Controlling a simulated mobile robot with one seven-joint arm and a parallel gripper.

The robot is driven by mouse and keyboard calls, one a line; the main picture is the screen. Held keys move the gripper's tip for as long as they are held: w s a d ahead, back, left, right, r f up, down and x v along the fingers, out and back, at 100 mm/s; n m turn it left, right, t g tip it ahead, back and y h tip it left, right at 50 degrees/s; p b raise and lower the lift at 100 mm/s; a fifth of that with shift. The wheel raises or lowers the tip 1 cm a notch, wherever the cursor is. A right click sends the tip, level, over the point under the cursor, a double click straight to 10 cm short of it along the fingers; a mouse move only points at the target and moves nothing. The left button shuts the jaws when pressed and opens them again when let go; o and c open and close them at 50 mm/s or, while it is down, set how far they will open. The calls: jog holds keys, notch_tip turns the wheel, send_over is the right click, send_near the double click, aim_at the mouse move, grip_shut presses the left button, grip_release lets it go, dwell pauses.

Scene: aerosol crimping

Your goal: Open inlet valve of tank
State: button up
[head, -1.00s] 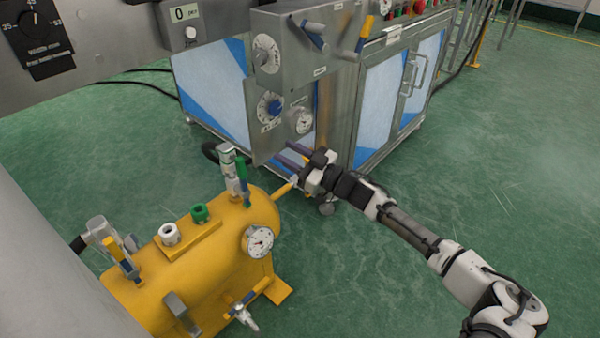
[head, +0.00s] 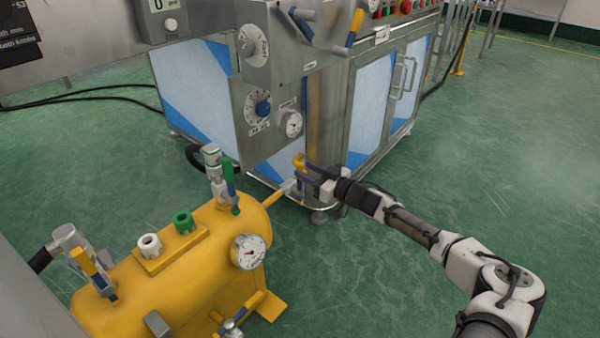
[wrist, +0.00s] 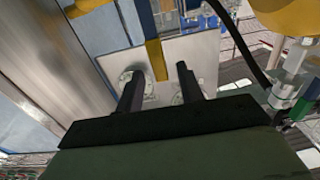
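The yellow tank (head: 190,290) lies at lower left in the head view. Its valves include one with a yellow handle (head: 84,262) at the left, one with a green handle (head: 229,180) on top and one at the bottom front (head: 232,325). A pipe on its right end leads to a valve with a yellow-tipped blue handle (head: 299,162). My gripper (head: 304,174) is at this handle. In the wrist view, my gripper's fingers (wrist: 159,88) are apart, with the handle (wrist: 154,55) showing between them; contact is unclear. No label shows which valve is the inlet.
A steel cabinet with a gauge and dials (head: 265,115) stands just behind the gripper, with blue-and-white door panels (head: 375,105). A pressure gauge (head: 250,252) sits on the tank's end. Green floor (head: 400,200) is clear to the right.

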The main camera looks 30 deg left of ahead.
aim_at(303, 168)
jog(key=shift+w+a+b, duration=0.15)
jog(key=shift+a+b, duration=0.05)
jog(key=shift+a, duration=0.6)
jog(key=shift+w+a+b, duration=0.1)
jog(key=shift+a+b, duration=0.05)
jog(key=shift+a, duration=0.65)
grip_shut()
